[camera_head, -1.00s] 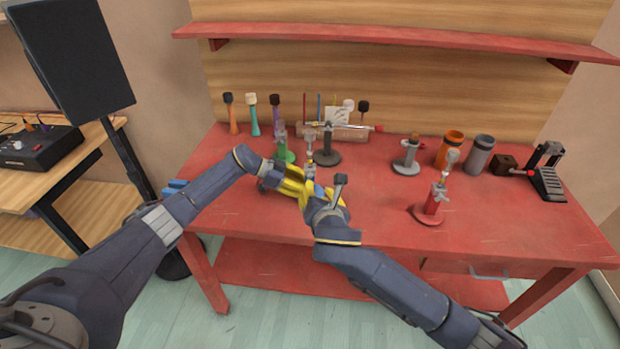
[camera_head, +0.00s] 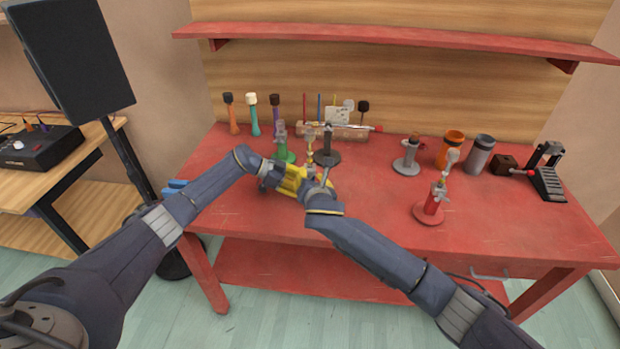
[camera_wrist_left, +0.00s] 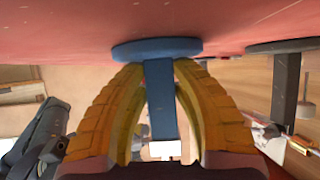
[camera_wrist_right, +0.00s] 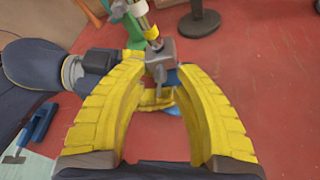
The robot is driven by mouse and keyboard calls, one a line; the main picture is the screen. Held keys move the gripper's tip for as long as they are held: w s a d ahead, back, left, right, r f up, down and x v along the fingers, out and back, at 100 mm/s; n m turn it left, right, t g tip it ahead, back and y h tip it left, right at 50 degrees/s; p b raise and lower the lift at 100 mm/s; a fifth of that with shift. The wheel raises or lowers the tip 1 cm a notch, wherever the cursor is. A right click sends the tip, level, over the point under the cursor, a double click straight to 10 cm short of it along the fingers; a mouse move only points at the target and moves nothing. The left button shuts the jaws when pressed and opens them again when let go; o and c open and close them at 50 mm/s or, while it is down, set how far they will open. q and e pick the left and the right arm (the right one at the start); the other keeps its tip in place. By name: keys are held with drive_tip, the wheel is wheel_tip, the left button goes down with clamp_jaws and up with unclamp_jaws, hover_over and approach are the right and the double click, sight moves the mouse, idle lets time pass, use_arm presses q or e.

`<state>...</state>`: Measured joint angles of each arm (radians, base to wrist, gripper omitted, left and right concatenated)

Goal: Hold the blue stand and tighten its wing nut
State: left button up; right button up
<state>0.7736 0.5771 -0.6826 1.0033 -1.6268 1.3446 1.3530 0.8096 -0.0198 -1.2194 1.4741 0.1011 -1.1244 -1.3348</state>
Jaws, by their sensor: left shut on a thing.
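The blue stand (camera_wrist_left: 160,95) shows in the left wrist view as a blue post on a round base, which appears at the top of the picture. My left gripper (camera_wrist_left: 157,78) is shut on the post, with a yellow finger on each side. In the right wrist view the stand's grey clamp (camera_wrist_right: 161,52) sits between the fingertips of my right gripper (camera_wrist_right: 160,72), which are spread apart beside it. The wing nut cannot be told clearly from the clamp. In the head view my grippers mostly hide the stand.
A green stand (camera_head: 284,152) and a dark stand (camera_head: 327,155) are close behind the grippers. A red stand (camera_head: 431,205) and a grey stand (camera_head: 408,163) stand to the right. Orange (camera_head: 452,148) and grey (camera_head: 480,154) cups are farther right. The front middle of the red table is clear.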

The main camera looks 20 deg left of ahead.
drive_tip(key=shift+w+a+f, duration=0.1)
drive_tip(key=shift+w, duration=0.15)
drive_tip(key=shift+c, duration=0.2)
clamp_jaws()
